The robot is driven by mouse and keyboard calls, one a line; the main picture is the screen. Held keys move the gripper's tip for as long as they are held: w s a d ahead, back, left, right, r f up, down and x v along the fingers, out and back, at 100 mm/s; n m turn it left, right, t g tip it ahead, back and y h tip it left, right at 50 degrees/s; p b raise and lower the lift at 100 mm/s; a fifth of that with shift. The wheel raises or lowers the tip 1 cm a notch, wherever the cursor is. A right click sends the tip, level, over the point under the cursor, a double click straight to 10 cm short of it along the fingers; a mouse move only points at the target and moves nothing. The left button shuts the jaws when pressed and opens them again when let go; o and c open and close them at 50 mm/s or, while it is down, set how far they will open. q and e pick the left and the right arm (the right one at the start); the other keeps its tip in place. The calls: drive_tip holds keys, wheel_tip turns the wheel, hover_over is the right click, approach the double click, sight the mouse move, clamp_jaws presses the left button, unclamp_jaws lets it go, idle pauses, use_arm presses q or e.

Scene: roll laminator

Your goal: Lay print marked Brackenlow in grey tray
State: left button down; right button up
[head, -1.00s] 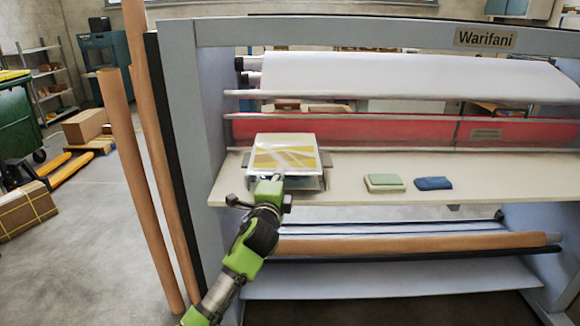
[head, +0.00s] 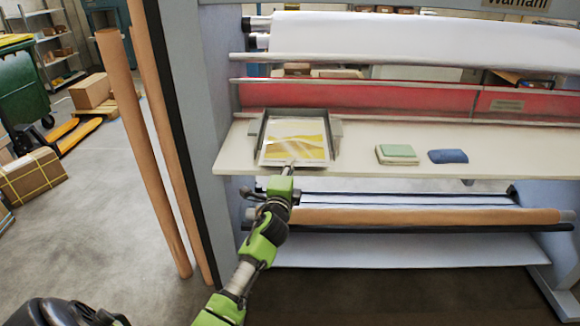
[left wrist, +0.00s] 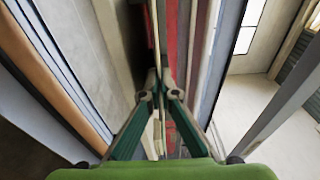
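The print (head: 297,138), a yellow and white landscape picture, appears within the walls of the grey tray (head: 262,130) on the laminator's cream shelf. I cannot tell whether it touches the tray floor. No name on it is readable. My left gripper (head: 289,165) is at the print's near edge, at the tray's front. In the left wrist view the fingertips (left wrist: 160,88) are closed together on a thin edge-on sheet, which looks like the print (left wrist: 156,35). My right gripper is not in view.
A green-topped pad (head: 397,153) and a blue pad (head: 448,156) lie on the shelf (head: 355,150) right of the tray. Rollers and a red bar (head: 400,97) run behind. Tall brown rolls (head: 140,150) stand at the left, with cartons (head: 33,180) on the floor beyond.

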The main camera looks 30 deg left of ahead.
use_arm(q)
drive_tip(key=shift+r, duration=0.1)
drive_tip(key=c, duration=2.7)
unclamp_jaws()
drive_tip(key=o, duration=0.4)
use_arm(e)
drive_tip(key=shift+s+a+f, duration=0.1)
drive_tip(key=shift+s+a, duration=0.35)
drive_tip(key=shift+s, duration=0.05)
